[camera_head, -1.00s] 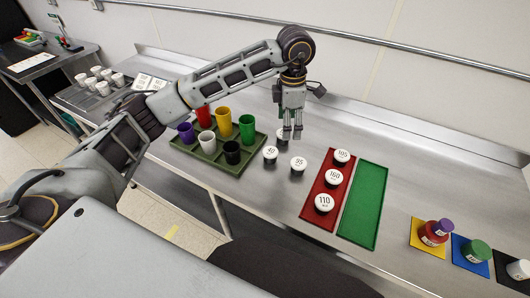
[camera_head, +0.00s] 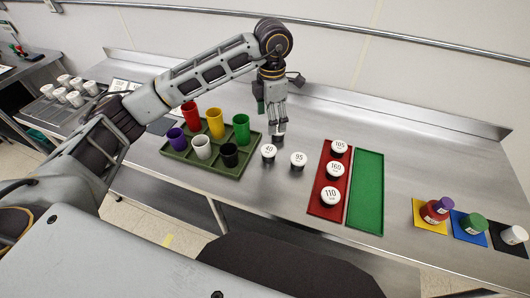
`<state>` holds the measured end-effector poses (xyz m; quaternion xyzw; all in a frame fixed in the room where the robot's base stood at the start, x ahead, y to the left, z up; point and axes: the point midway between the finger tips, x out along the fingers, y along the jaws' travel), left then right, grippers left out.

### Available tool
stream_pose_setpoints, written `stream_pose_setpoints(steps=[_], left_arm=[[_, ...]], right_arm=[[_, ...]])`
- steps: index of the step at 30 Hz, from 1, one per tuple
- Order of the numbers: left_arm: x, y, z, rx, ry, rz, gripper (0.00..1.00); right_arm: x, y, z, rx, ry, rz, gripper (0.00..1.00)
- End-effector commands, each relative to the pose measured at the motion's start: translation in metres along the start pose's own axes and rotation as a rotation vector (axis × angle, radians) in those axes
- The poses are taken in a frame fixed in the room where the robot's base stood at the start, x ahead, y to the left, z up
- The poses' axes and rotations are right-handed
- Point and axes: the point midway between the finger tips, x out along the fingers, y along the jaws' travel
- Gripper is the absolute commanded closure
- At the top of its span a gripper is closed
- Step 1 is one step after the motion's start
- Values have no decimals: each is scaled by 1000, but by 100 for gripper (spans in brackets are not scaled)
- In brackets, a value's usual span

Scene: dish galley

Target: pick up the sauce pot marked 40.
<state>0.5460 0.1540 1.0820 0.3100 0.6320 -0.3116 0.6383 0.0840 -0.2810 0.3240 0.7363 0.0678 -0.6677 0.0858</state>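The sauce pot marked 40 (camera_head: 268,152), dark with a white lid, stands upright on the steel counter, just right of the olive cup tray. A similar pot marked 95 (camera_head: 298,161) stands to its right. My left gripper (camera_head: 278,124) points down behind the pot marked 40, apart from it. Another dark pot (camera_head: 278,138) is directly under the fingertips; its top is partly hidden and its mark cannot be read. I cannot tell whether the fingers touch it or how far they are apart. My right gripper is not in view.
The olive tray (camera_head: 205,170) holds several coloured cups. A red tray (camera_head: 318,207) holds pots marked 105, 160 and 110. The green tray (camera_head: 366,190) beside it is empty. Coloured mats with small containers lie at the right. Bare counter lies between pot 95 and the red tray.

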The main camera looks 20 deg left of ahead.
Motion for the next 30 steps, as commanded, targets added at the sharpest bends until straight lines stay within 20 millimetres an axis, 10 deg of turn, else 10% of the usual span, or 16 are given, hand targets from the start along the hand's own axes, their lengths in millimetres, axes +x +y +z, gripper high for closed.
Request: stream_pose_setpoints(steps=[30], left_arm=[[0, -1, -2, -248, 9, -2, 26]], right_arm=[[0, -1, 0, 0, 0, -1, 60]])
